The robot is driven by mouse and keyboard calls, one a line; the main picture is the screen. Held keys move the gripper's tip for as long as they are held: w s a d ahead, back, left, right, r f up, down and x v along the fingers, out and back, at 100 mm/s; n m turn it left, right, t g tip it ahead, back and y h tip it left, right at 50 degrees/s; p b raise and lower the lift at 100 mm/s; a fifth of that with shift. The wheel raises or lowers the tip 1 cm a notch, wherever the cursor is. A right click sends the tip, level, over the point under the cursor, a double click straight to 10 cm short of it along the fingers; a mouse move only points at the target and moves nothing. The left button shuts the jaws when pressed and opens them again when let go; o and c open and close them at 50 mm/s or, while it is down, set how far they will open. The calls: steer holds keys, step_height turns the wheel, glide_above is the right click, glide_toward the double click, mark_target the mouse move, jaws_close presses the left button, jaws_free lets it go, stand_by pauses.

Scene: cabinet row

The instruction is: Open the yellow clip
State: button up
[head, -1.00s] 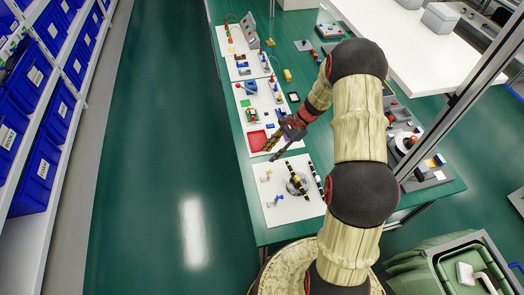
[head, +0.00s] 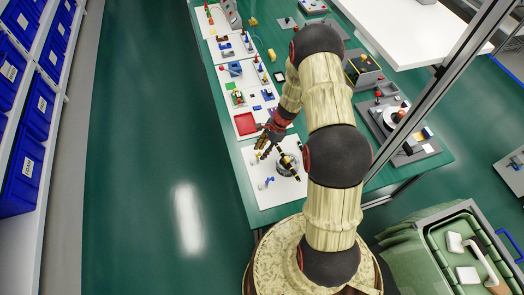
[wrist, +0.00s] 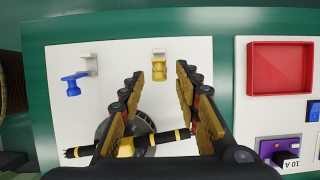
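The yellow clip (wrist: 159,70) stands on a small white bracket (wrist: 158,53) on a white panel, in the wrist view. My gripper (wrist: 160,76) is open, with its two fingers on either side of the clip in that picture. I cannot tell whether they touch it or are still above it. In the head view my gripper (head: 264,152) hangs over the near white panel and largely hides the yellow clip. A blue clip (wrist: 72,86) on a similar bracket is left of it in the wrist view.
A round dark part with a black and yellow bar (wrist: 82,151) lies behind the fingers in the wrist view. A red tray (wrist: 280,68) and a purple box (wrist: 282,149) are on the panel to the right. A green bin (head: 455,250) stands at the lower right.

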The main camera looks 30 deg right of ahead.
steer(key=shift+a+f, duration=0.1)
steer(key=shift+c, duration=1)
jaws_close()
